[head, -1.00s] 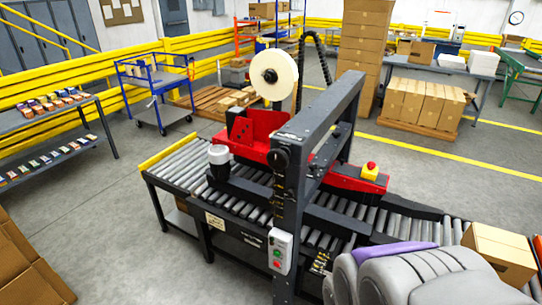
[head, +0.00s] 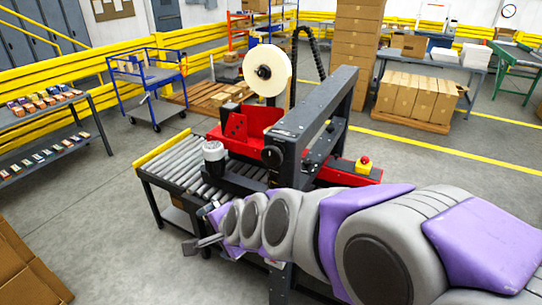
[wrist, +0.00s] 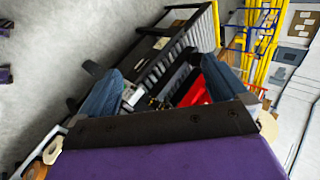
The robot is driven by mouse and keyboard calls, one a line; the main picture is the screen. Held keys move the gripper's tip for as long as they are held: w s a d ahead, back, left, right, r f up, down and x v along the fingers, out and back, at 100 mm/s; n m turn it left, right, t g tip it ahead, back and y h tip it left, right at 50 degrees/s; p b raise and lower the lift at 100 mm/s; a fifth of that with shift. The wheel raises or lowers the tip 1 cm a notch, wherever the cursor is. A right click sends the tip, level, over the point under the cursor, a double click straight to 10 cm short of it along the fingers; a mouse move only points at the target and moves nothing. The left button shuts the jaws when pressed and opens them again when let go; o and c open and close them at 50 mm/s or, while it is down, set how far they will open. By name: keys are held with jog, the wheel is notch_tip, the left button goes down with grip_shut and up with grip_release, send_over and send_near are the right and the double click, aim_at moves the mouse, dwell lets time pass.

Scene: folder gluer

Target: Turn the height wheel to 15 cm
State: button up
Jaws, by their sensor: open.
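The carton-sealing machine has a black column and crossbar (head: 318,120) over a roller conveyor (head: 185,165). A round black knob (head: 272,156), which looks like the height wheel, is on the near face of the column head. No scale reading or height mark is legible. My gripper (head: 200,228) is left of and below the knob, beside the conveyor's near side, apart from the knob. In the wrist view my gripper (wrist: 163,65) has its two blue-grey fingers spread with nothing held between them. The conveyor and the machine's red part (wrist: 196,92) show beyond the fingers; I cannot make out the knob there.
A red-and-yellow stop button (head: 363,164) sits right of the crossbar. A tape roll (head: 267,71) rises behind the column. My arm hides the lower column and right conveyor.

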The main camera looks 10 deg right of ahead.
jog(key=w+a+r+m+t, duration=0.2)
jog(key=w+a+m+t, duration=0.1)
jog(key=w+m, duration=0.3)
jog(key=m+t+h+p, duration=0.2)
jog(key=m+t+h, duration=0.2)
jog(key=m+h, duration=1.65)
send_near(269, 160)
jog(key=w+d+r+m+y, duration=0.1)
jog(key=w+d, duration=0.1)
jog(key=w+d+m+y, duration=0.2)
jog(key=w+d, duration=0.1)
jog(key=w+d+r+m+y, duration=0.1)
jog(key=w+d, duration=0.1)
jog(key=d, duration=0.1)
jog(key=shift+w+r+m+p, duration=0.25)
jog(key=shift+w+r+p, duration=0.05)
jog(key=shift+p, duration=0.05)
jog(key=c, duration=0.9)
